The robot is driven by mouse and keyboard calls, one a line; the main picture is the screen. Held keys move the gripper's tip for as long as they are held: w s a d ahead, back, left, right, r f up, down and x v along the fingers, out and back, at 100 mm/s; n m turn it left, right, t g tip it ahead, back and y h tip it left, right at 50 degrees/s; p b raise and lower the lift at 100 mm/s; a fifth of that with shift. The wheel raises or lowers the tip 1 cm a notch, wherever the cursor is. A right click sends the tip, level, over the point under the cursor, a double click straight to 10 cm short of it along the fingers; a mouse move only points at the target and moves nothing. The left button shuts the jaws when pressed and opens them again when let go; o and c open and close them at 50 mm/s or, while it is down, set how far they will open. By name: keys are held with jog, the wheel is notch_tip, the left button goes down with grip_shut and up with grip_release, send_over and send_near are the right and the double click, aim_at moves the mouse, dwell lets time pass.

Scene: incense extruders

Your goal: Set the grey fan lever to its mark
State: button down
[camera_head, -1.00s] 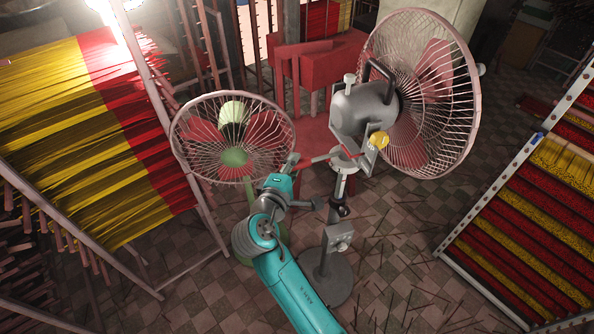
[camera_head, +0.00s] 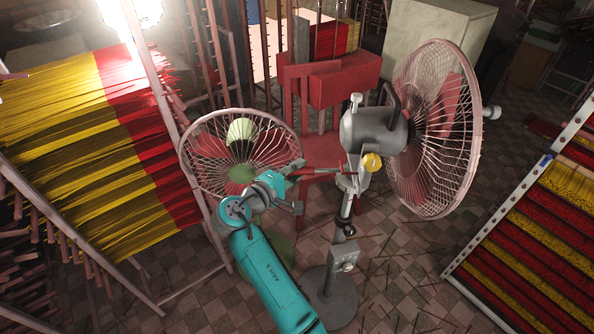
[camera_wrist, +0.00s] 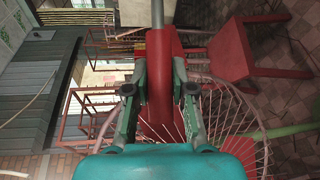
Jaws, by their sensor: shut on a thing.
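The grey fan (camera_head: 376,130) stands on a pole, its cage (camera_head: 440,130) turned toward the right. A red lever (camera_head: 322,170) sticks out leftward from below its motor, near a pale bracket (camera_head: 350,184). My gripper (camera_head: 294,178) is at the lever's outer end. In the wrist view my gripper (camera_wrist: 158,80) has its fingers on both sides of the red grip of the lever (camera_wrist: 160,60), shut on it, with a grey rod beyond. A yellow knob (camera_head: 372,162) sits on the fan's bracket. I cannot make out the mark.
A smaller fan with a green hub (camera_head: 241,174) stands close behind my gripper. A red chair (camera_head: 318,150) is behind the grey fan's pole. Racks of red and yellow incense (camera_head: 100,150) stand at left and right (camera_head: 530,240). Loose sticks lie on the tiled floor.

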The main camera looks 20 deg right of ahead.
jog(key=shift+w, duration=0.1)
jog(key=c, duration=1)
grip_release()
jog(key=v, duration=1.2)
